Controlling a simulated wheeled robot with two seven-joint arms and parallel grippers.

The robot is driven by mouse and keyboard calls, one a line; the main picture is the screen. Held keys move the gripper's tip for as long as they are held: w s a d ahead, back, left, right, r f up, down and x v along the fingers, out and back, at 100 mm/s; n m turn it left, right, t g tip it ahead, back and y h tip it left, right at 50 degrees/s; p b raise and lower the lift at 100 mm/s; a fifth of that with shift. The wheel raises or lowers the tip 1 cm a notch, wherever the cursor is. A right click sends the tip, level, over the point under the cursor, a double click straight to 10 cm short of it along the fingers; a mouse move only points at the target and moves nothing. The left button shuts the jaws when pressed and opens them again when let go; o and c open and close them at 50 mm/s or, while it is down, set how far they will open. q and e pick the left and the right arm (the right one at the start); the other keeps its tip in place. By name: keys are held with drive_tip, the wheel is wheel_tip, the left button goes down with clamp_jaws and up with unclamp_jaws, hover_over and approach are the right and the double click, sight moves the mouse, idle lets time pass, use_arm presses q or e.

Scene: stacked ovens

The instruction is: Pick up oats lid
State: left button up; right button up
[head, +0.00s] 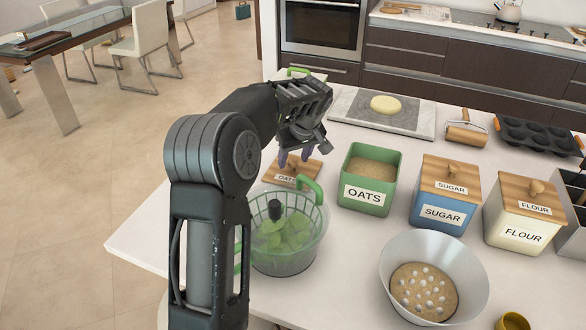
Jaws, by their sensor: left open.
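The oats lid (293,172) is a flat square wooden lid with a small "OATS" label. It lies on the white counter, left of the green oats canister and behind the salad spinner. My left gripper (293,160) is open just above the lid, fingers pointing down; its arm and the gripper hide part of the lid, and I cannot tell whether the fingers touch it. The green oats canister (368,180) stands without a lid and shows oats inside. My right gripper is not in view.
A clear salad spinner (286,250) with a green handle stands in front of the lid. Sugar (443,196) and flour (523,212) canisters stand to the right with wooden lids on. A board with dough (383,113) lies behind.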

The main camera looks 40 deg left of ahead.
use_arm(q)
drive_tip(key=shift+f, duration=0.2)
drive_tip(key=shift+c, duration=0.2)
clamp_jaws()
idle(0.6)
